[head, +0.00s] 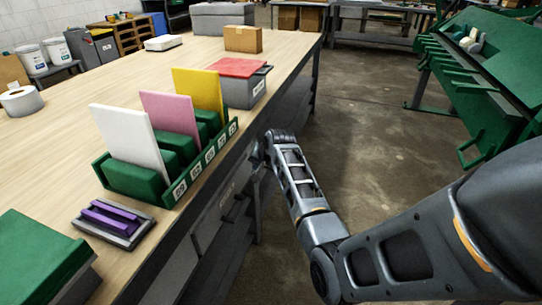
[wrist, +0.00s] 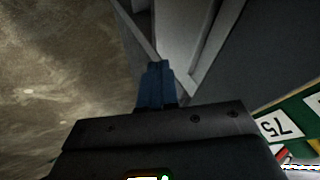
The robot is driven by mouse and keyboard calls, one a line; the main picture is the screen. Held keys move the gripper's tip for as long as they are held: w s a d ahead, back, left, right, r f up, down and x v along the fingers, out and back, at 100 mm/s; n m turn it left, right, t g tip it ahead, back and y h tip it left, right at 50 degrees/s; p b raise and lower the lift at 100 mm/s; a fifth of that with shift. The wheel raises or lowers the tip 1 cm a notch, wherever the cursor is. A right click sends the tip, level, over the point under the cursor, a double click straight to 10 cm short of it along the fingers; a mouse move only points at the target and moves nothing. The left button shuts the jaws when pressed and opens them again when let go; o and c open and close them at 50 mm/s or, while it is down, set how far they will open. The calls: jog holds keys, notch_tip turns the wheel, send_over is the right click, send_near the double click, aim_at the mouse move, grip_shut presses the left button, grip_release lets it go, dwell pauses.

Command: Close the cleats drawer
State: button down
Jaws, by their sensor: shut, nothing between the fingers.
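The workbench has grey drawer fronts (head: 212,222) with dark handles along its aisle side. I cannot read which label is the cleats drawer, and my arm hides part of this side. My gripper (head: 258,158) is beside the upper part of the bench front, pointing toward it. In the wrist view its blue-grey fingers (wrist: 155,85) are together and empty. They are close to a pale grey panel (wrist: 183,30) with a raised edge. I cannot tell whether they touch it or how far any drawer stands out.
On the bench top (head: 150,70) stand a green divided rack (head: 190,185) with white, pink and yellow sheets, a grey box with a red lid (head: 240,88) and a tray with purple bars (head: 112,222). The concrete aisle (head: 365,130) is clear; a green rack (head: 480,85) stands right.

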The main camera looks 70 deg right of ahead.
jog(key=v, duration=0.8)
jog(key=shift+s+r+p, duration=0.2)
jog(key=shift+r+p, duration=0.1)
jog(key=shift+p, duration=0.05)
jog(key=shift+a, duration=0.2)
jog(key=s+a+f+n+t, duration=0.2)
jog(key=s+a+f+n, duration=0.3)
jog(key=a, duration=0.7)
jog(key=s+a+n+t, duration=0.25)
jog(key=s+a, duration=0.45)
jog(key=a, duration=0.5)
jog(key=s+a+r+n+t+y, duration=0.4)
jog(key=s+a+r+n, duration=0.4)
jog(key=s+a+r, duration=0.8)
jog(key=shift+a+r, duration=0.4)
jog(key=shift+r, duration=0.15)
